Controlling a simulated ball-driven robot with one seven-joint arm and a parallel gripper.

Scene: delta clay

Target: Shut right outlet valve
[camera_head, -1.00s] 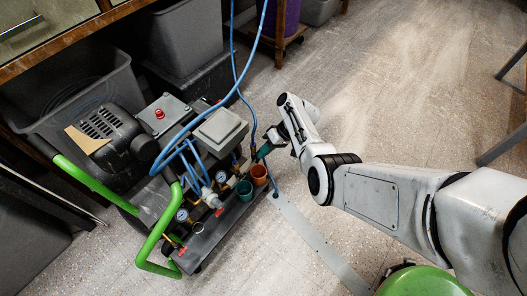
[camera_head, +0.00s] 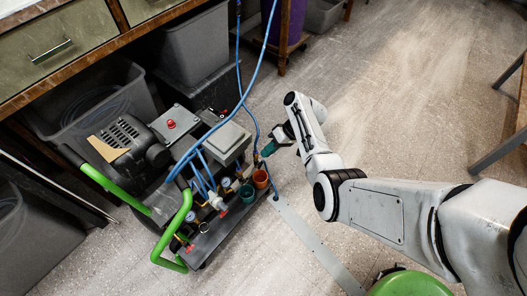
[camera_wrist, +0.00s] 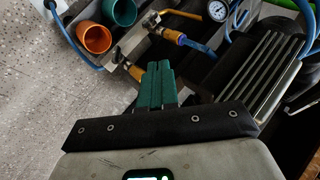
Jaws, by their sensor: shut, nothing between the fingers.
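The compressor cart (camera_head: 222,228) stands left of my arm, with gauges, brass fittings and blue hoses along its near edge. My gripper (camera_head: 266,151) is by the cart's right end, above and beside the orange cup (camera_head: 260,179). In the wrist view my teal fingers (camera_wrist: 159,66) are together and empty. Their tips are close to a brass outlet fitting (camera_wrist: 133,70) with a blue hose, and I cannot tell if they touch it. A second brass outlet fitting (camera_wrist: 174,37) with a blue hose lies farther right. The valve handle's position is not clear.
The orange cup also shows in the wrist view (camera_wrist: 93,38), beside a teal cup (camera_wrist: 120,11). A gauge (camera_wrist: 218,10) is at upper right. Blue hoses (camera_head: 252,85) rise past the cart. A wooden bench (camera_head: 95,49) stands behind. Open floor (camera_head: 390,110) is to the right.

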